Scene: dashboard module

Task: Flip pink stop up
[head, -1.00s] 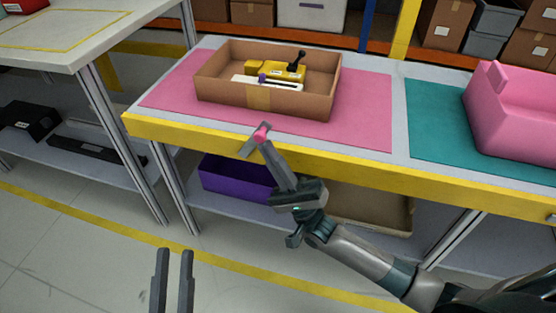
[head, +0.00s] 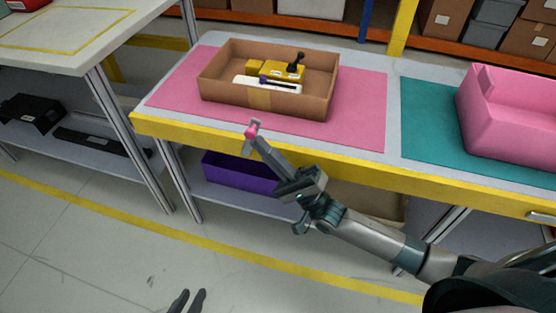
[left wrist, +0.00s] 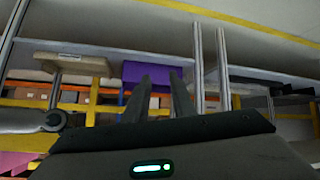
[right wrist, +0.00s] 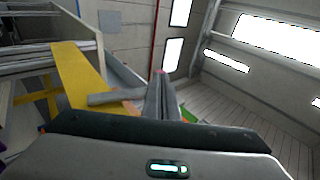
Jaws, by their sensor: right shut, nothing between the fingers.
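A small pink piece (head: 251,133), which looks like the pink stop, shows with a short grey bar at the yellow front edge of the bench. My right gripper (head: 260,142) is shut and empty, with its fingertips at or very near the pink piece; contact cannot be told. In the right wrist view a little pink shows at the fingertips (right wrist: 160,74), and a grey bar (right wrist: 115,97) sticks out to the left beside the fingers. My left gripper (head: 187,300) is low in front of the bench, its fingers apart and empty; they also show in the left wrist view (left wrist: 164,88).
An open cardboard box (head: 224,102) with a yellow device (head: 283,70) inside stands on the pink mat (head: 350,127). A pink bin (head: 510,125) stands on the teal mat at right. A purple bin (head: 238,181) is on the lower shelf. Floor in front is clear.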

